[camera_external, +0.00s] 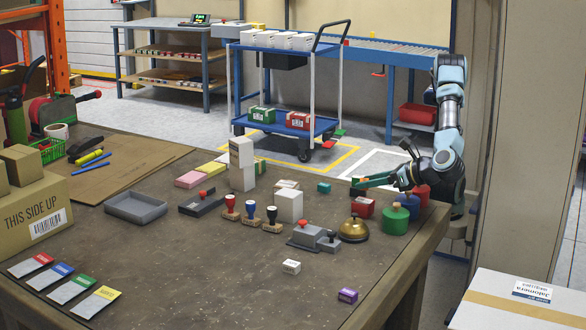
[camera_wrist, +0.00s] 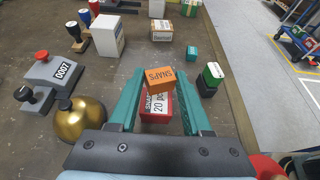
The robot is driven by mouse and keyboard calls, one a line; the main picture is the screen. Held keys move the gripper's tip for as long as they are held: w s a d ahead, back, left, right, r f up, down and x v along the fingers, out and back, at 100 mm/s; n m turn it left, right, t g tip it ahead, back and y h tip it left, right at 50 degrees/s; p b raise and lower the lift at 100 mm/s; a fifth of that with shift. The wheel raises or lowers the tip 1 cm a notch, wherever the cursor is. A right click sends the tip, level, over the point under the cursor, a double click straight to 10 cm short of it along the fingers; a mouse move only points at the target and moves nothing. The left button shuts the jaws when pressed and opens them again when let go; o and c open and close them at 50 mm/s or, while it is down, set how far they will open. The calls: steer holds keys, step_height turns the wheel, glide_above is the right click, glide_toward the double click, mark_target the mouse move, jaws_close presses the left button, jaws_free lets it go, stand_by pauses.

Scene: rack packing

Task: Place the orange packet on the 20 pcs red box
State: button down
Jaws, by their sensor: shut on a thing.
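My gripper (camera_external: 360,184) is over the right part of the table. In the wrist view its two green fingers (camera_wrist: 159,78) are shut on the small orange packet (camera_wrist: 160,84), marked SNAPS, near their tips. The red box (camera_wrist: 156,107) marked 20 pcs shows below and behind the packet, between the fingers and partly covered by it. In the external view the red box (camera_external: 361,209) stands on the table just under my gripper. The packet is mostly hidden there by the fingers. I cannot tell whether the packet touches the box.
A brass bell (camera_external: 354,230) stands beside the red box, with a grey stamp (camera_external: 305,236) beyond it. A green container (camera_external: 395,220) stands to the right. A green and black box (camera_wrist: 210,78) is close to one finger. A small teal box (camera_external: 324,187) lies further left.

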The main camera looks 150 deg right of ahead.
mark_target(368, 202)
steer(key=shift+f, duration=1.75)
steer(key=shift+f+b, duration=0.2)
steer(key=shift+b, duration=0.3)
steer(key=shift+c, duration=1.7)
jaws_free()
steer(key=shift+r, duration=0.1)
steer(key=shift+r, duration=0.1)
steer(key=shift+r+p, duration=0.2)
steer(key=shift+p, duration=0.25)
steer(key=v, duration=1.2)
steer(key=shift+w+f+p, duration=0.1)
steer(key=shift+p, duration=0.2)
